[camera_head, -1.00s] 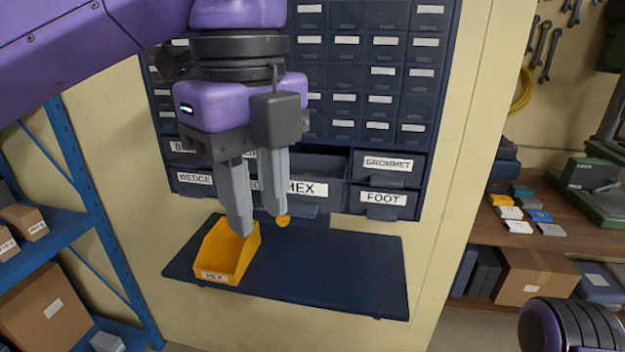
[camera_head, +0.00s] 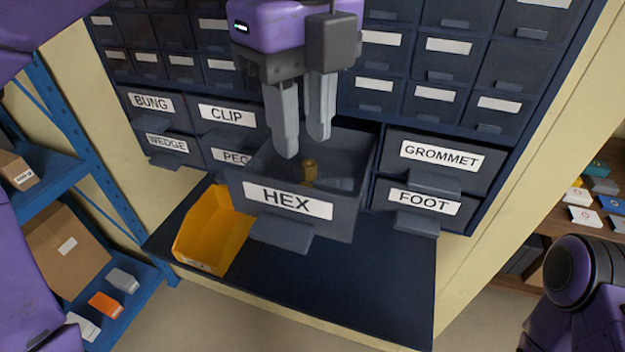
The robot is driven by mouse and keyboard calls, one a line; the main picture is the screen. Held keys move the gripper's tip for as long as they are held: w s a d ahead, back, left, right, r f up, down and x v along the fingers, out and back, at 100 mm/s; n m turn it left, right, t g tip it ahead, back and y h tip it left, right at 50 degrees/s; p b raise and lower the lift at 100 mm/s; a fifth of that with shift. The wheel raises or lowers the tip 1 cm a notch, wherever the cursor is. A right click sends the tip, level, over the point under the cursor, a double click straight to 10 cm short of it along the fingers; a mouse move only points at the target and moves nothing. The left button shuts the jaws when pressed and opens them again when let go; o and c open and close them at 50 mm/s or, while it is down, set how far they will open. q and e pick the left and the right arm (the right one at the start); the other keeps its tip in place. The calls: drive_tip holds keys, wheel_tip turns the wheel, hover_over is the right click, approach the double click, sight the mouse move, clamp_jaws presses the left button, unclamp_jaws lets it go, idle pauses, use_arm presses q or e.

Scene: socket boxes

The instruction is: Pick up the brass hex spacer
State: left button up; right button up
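The brass hex spacer (camera_head: 310,173) is inside the pulled-out grey drawer labelled HEX (camera_head: 335,222). It looks upright, with its open end facing up; its lower part is hard to make out in the dark drawer. My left gripper (camera_head: 304,147) hangs above the drawer, pointing down. Its two grey fingers are apart with nothing between them. The fingertips are just above and slightly left of the spacer in the picture, and appear apart from it. My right gripper is out of view; only part of my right arm shows at the lower right.
A yellow bin (camera_head: 212,228) stands on the dark shelf (camera_head: 355,290) below the drawer. Drawers labelled GROMMET (camera_head: 480,174) and FOOT (camera_head: 382,198) are right of HEX; CLIP (camera_head: 262,128) is left. The shelf's right part is clear.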

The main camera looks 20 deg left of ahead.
sight(304, 184)
use_arm(q)
drive_tip(key=shift+s+f, duration=0.35)
drive_tip(key=shift+f, duration=0.4)
drive_tip(key=shift+a+f, duration=0.1)
drive_tip(key=shift+f, duration=0.3)
drive_tip(key=f, duration=0.2)
drive_tip(key=w+f+p, duration=0.1)
drive_tip(key=f, duration=0.2)
drive_tip(key=shift+s+f, duration=0.1)
drive_tip(key=shift+f, duration=0.05)
clamp_jaws()
